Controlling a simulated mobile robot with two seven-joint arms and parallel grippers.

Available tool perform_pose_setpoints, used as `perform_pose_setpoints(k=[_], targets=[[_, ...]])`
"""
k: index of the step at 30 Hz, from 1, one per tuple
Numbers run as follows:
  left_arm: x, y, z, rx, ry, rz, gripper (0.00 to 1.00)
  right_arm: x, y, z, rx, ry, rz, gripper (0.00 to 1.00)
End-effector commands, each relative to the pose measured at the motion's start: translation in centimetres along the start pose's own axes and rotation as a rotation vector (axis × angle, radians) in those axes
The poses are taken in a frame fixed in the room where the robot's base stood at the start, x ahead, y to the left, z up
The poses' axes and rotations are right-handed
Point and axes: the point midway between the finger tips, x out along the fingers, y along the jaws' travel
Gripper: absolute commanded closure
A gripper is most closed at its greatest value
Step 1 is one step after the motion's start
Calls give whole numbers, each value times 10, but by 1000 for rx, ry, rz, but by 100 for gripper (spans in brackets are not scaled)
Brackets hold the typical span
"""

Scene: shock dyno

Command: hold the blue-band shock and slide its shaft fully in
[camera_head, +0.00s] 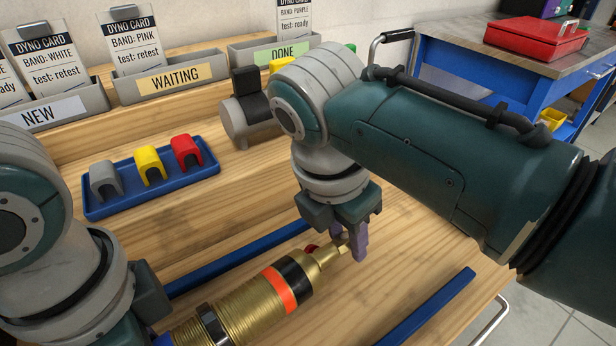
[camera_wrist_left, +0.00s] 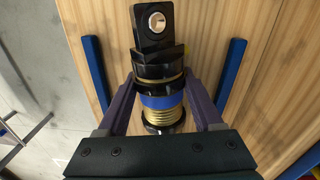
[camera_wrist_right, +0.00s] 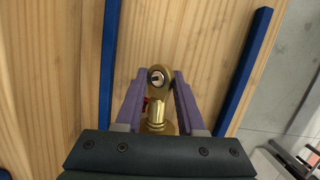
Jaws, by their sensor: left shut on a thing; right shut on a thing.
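The blue-band shock (camera_head: 235,312) lies over the bench, with a gold threaded body and an orange and a black band. Its blue band (camera_wrist_left: 161,101) shows in the left wrist view beside a black end with an eyelet (camera_wrist_left: 154,22). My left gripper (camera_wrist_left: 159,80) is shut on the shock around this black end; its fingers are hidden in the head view. My right gripper (camera_head: 353,241) is shut on the gold eyelet end (camera_wrist_right: 157,78), a finger on each side. A small red knob (camera_head: 311,247) sits near that end. I cannot make out any bare shaft.
Blue rails (camera_head: 430,306) lie on the bench on both sides of the shock. A blue tray (camera_head: 120,205) with grey, yellow and red clips stands behind, before card bins labelled NEW, WAITING (camera_head: 172,76) and DONE. A red toolbox (camera_head: 536,38) sits on another bench.

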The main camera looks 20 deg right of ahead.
Motion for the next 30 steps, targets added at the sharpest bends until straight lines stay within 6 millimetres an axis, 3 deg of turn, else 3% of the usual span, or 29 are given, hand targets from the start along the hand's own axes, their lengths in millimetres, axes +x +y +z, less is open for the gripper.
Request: perform_pose_setpoints(k=[30], targets=[[2, -1, -4, 0, 12, -3, 100, 1, 0, -2, -2, 5, 0, 100]])
